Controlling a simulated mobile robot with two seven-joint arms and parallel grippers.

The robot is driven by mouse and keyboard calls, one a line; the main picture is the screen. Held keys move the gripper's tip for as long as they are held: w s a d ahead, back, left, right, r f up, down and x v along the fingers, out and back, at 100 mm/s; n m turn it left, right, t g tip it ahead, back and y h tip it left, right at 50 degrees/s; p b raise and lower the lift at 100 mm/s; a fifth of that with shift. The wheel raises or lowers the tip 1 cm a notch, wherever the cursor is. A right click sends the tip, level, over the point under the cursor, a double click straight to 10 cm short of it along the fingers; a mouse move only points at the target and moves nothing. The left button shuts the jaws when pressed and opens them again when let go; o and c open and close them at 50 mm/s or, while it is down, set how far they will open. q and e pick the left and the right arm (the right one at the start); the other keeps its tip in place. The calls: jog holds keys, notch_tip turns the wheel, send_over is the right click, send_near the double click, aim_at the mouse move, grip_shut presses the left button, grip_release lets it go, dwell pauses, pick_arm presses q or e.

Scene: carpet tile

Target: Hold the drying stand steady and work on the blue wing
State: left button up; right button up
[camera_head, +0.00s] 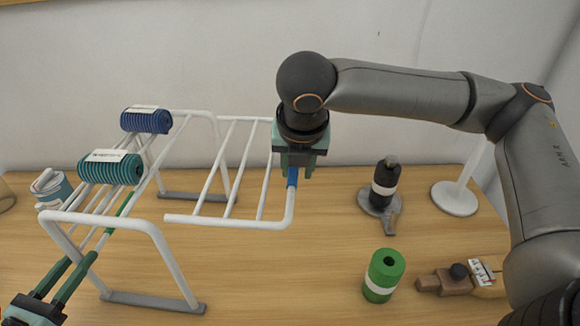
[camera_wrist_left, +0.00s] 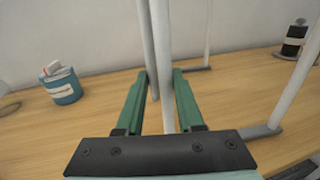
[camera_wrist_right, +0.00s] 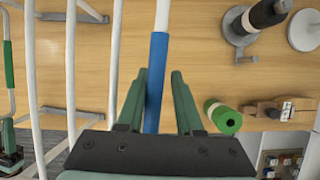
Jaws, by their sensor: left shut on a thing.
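The white drying stand (camera_head: 163,255) stands on the table with grey feet. Its right wing (camera_head: 200,219) reaches out to the right, roughly level. The wing's outer bar carries a blue sleeve (camera_head: 292,177), also seen in the right wrist view (camera_wrist_right: 157,75). My right gripper (camera_head: 294,168) points down from above with its fingers apart on either side of the sleeve; a gap shows at the right finger (camera_wrist_right: 160,90). My left gripper (camera_head: 75,272), at the lower left, is shut on a white rod of the stand (camera_wrist_left: 163,100). A green sleeve (camera_head: 119,214) sits on the stand's left part.
Blue (camera_head: 146,120) and teal (camera_head: 111,168) ribbed rolls lie on the stand's top. A teal tub (camera_head: 53,188) stands left. At right are a dark bottle (camera_head: 384,185), a green roll (camera_head: 383,275), a wooden tool (camera_head: 437,281) and a white post base (camera_head: 455,198).

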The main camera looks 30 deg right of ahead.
pick_arm(q)
jog(key=shift+d, duration=0.1)
grip_shut()
pick_arm(e)
jog(key=v, duration=1.1)
jog(key=shift+r, duration=0.3)
pick_arm(q)
jog(key=o, duration=1.1)
grip_release()
jog(key=shift+s, duration=0.1)
pick_arm(e)
jog(key=shift+d, duration=0.1)
